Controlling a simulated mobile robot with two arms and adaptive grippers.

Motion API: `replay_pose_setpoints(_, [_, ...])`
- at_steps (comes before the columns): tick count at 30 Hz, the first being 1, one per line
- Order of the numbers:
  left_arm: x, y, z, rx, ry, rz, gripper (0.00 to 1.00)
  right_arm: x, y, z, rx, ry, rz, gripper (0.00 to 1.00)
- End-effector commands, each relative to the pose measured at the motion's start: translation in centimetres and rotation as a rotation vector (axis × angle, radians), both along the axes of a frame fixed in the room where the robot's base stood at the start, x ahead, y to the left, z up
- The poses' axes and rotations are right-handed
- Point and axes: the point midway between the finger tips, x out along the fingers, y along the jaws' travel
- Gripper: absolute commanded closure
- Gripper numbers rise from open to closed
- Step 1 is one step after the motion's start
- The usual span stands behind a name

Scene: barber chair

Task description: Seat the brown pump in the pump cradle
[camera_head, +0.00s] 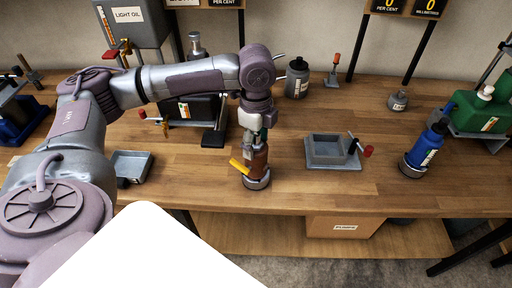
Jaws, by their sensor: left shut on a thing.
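The brown pump (259,163) stands upright near the front edge of the bench, with a round grey base (257,184) and a yellow lever at its left. My left gripper (256,138) points down from above and is shut on the pump's upper part, hiding its top. I cannot tell whether the base touches the wood. A grey square, open-topped fixture (318,163) with a red-knobbed clamp lies to the right, apart from the pump; it looks like the pump cradle and appears empty. My right gripper is not in view.
A blue bottle-shaped object (424,150) stands on a round base farther right. A shallow grey tray (131,167) lies at left. A grey jar (297,78) stands behind, and a green container (482,111) at far right. Bare wood lies between pump and fixture.

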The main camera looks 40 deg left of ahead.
Motion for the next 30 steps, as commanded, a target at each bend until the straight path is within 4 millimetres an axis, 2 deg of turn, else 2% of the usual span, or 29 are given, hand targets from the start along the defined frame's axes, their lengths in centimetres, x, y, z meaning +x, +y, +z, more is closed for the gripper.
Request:
replay_pose_setpoints(17, [0.2,-0.1,4.2,-0.003,-0.007,0.0,1.0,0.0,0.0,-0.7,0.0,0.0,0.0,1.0])
replay_pose_setpoints(26, [1.0,-2.8,5.7,-0.005,-0.007,-0.003,1.0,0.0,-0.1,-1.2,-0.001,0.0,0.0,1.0])
replay_pose_setpoints(30, [1.6,-4.8,7.0,-0.005,-0.008,-0.005,1.0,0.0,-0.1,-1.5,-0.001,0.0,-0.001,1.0])
